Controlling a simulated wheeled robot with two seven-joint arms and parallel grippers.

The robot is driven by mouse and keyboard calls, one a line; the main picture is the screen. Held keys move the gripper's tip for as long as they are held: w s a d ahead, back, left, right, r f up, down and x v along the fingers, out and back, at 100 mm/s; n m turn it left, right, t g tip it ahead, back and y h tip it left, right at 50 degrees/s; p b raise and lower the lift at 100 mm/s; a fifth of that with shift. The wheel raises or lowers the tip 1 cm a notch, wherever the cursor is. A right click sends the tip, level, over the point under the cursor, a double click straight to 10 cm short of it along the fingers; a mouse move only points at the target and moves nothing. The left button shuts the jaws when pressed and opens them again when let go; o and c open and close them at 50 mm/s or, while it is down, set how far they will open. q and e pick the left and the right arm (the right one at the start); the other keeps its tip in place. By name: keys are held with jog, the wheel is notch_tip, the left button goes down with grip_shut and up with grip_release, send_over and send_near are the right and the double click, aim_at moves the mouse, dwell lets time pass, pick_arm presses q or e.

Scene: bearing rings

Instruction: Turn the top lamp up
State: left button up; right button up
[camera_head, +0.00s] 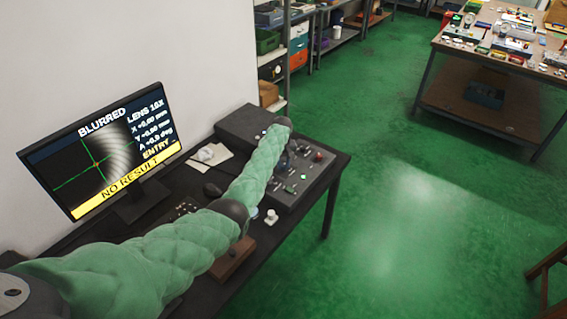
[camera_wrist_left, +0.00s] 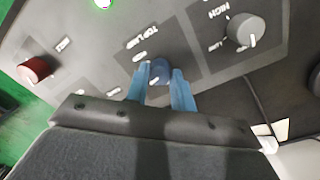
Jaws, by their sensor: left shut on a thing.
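The control panel (camera_head: 312,180) stands on the dark desk in the head view. In the left wrist view its grey face (camera_wrist_left: 195,22) carries the printed label TOP LAMP. Below that label is a small blue-grey round knob (camera_wrist_left: 160,70). My left gripper (camera_wrist_left: 164,82) has its two blue fingers on either side of this knob and is shut on it. In the head view my left arm hides the gripper and the knob. The monitor (camera_head: 105,150) shows BLURRED, a grey striped picture and a yellow NO RESULT bar. My right gripper is in neither view.
In the wrist view a grey knob (camera_wrist_left: 244,31) marked HIGH and LOW is to the right, a red knob (camera_wrist_left: 36,70) to the left, and a lit green button at the top. A mouse (camera_head: 212,189) and a small white piece (camera_head: 271,217) lie on the desk.

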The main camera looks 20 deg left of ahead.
aim_at(283, 165)
pick_arm(q)
jog(key=m, duration=0.3)
jog(key=shift+w+r, duration=0.1)
jog(key=shift+m, duration=1.3)
jog(key=o, duration=0.9)
jog(key=shift+o, duration=0.4)
jog(key=shift+r, duration=0.6)
notch_tip(283, 165, up, 5)
jog(key=shift+a+f+b, duration=0.1)
jog(key=shift+b, duration=1)
jog(key=shift+r, duration=0.85)
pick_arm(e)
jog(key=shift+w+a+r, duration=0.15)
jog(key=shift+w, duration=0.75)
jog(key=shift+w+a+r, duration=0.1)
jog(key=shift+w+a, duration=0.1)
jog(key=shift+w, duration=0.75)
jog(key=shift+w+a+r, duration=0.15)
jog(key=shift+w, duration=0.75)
